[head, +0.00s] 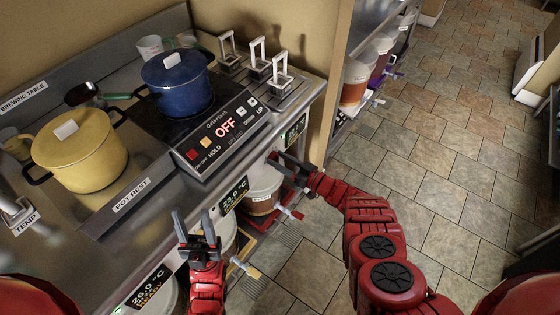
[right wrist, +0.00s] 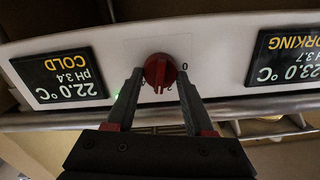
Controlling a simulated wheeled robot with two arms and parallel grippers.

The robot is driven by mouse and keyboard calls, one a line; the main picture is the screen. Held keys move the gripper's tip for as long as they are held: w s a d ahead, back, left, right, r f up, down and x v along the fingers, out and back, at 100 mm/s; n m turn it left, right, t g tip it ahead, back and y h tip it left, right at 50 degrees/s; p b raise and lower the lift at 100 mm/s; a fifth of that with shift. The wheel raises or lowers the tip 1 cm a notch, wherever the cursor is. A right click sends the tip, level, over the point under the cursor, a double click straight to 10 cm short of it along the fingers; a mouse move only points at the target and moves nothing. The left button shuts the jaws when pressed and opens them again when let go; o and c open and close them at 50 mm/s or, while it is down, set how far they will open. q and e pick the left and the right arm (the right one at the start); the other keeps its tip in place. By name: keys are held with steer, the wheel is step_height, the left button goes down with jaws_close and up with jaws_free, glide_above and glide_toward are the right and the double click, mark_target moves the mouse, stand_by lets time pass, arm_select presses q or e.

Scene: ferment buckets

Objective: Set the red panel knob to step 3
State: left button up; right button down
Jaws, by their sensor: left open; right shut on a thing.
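The red panel knob (right wrist: 159,70) is on a pale panel strip (right wrist: 215,52) between two dark displays in the right wrist view. My right gripper (head: 279,160) is shut on the knob, one finger on each side. A "0" shows to the right of the knob; other small marks near the fingers are partly hidden, so I cannot read the set step. The wrist picture shows the display text upside down. In the head view the gripper and arm hide the knob at the table's front. My left gripper (head: 195,228) is open and empty before the table's front edge.
A blue pot (head: 178,85) stands on the cooktop, whose display (head: 224,128) reads OFF. White buckets (head: 264,187) sit under the table's front. The tiled floor (head: 420,150) at the right is clear.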

steer(key=shift+f+m, duration=0.1)
steer(key=shift+m, duration=0.5)
steer(key=shift+b, duration=0.3)
steer(key=shift+c, duration=1.4)
jaws_free()
steer(key=v, duration=1.7)
steer(key=shift+d+p, duration=0.15)
steer(key=shift+p, duration=0.3)
